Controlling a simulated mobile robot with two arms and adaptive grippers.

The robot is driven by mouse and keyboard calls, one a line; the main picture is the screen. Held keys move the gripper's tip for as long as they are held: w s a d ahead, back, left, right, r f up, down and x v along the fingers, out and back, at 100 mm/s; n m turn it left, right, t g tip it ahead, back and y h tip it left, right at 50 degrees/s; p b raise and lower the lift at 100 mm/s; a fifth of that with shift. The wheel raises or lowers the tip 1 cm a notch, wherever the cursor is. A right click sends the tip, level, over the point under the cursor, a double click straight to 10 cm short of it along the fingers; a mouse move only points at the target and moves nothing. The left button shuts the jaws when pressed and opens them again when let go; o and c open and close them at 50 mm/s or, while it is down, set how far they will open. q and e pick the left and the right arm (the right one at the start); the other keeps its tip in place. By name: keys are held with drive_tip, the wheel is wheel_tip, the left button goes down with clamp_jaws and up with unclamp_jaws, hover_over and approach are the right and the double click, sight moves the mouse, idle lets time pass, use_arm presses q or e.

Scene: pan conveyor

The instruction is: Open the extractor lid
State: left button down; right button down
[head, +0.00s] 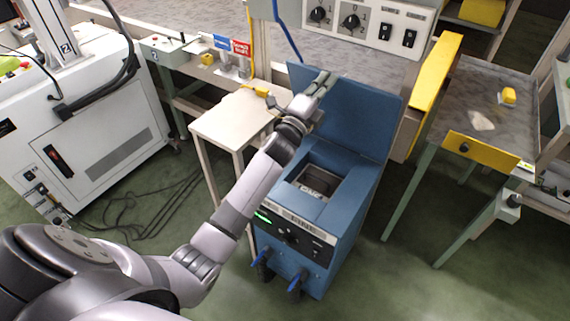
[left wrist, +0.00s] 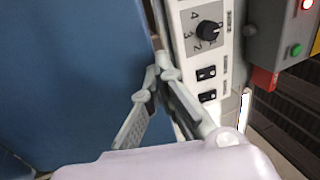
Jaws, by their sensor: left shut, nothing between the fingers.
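The blue extractor (head: 325,240) stands on the floor in the middle of the head view, with a control panel on its front. Its blue lid (head: 355,115) stands raised at the back, and the square opening (head: 318,180) in the top is uncovered. My left gripper (head: 326,79) is shut and empty, at the upper left part of the lid. In the left wrist view the gripper (left wrist: 155,72) is in front of the right edge of a large blue surface (left wrist: 70,70), which looks like the lid. I cannot tell whether it touches it. My right gripper is not in view.
A pale side table (head: 225,122) stands left of the extractor. A yellow-edged bench (head: 480,150) stands to the right. A panel with knobs and switches (head: 365,22) is behind the lid. A white machine (head: 100,130) is at the left, with cables on the floor.

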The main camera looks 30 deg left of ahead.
use_arm(q)
drive_tip(key=shift+w+r+g+p, duration=0.3)
drive_tip(key=shift+w+r+p, duration=0.05)
drive_tip(key=shift+w+p, duration=0.45)
drive_tip(key=shift+w+r+g+p, duration=0.3)
drive_tip(key=shift+w+p, duration=0.4)
drive_tip(key=shift+w, duration=0.15)
drive_tip(key=shift+f, duration=0.1)
